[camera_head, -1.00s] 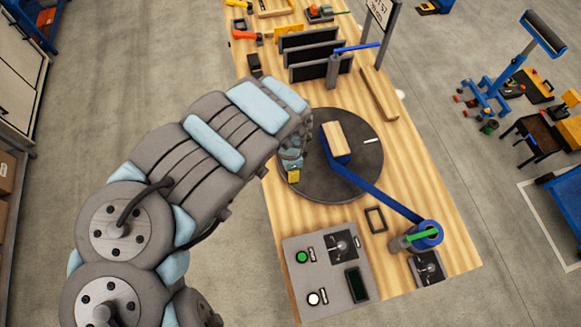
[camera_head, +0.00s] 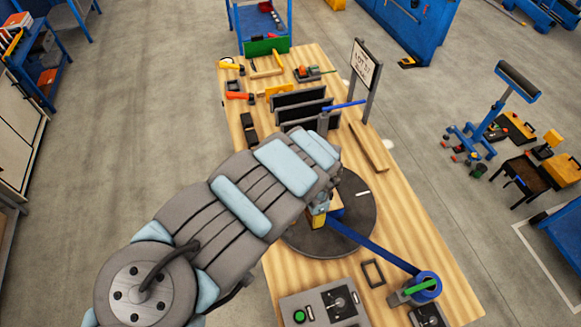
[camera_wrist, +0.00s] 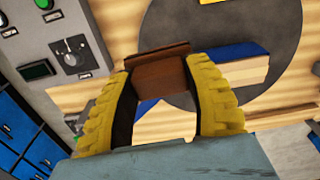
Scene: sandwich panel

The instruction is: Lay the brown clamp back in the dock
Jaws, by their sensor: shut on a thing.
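My gripper (camera_wrist: 165,62) has two yellow ribbed fingers, shut on the brown clamp (camera_wrist: 160,84) in the wrist view. The clamp sits between the fingers, above the dark round turntable's edge and the wooden table. In the head view my gripper (camera_head: 320,214) is mostly hidden behind my arm, over the dark turntable (camera_head: 350,222). The clamp cannot be made out there. A wooden block with a blue side (camera_wrist: 240,70) lies beyond the right finger in the wrist view. I cannot tell which thing is the dock.
A blue bar (camera_head: 370,245) runs from the turntable to a blue round post (camera_head: 427,285). A grey control panel (camera_head: 325,305) stands at the table's near end. Upright dark panels (camera_head: 300,106) and a sign (camera_head: 364,68) stand behind the turntable. A small black frame (camera_head: 373,272) lies nearby.

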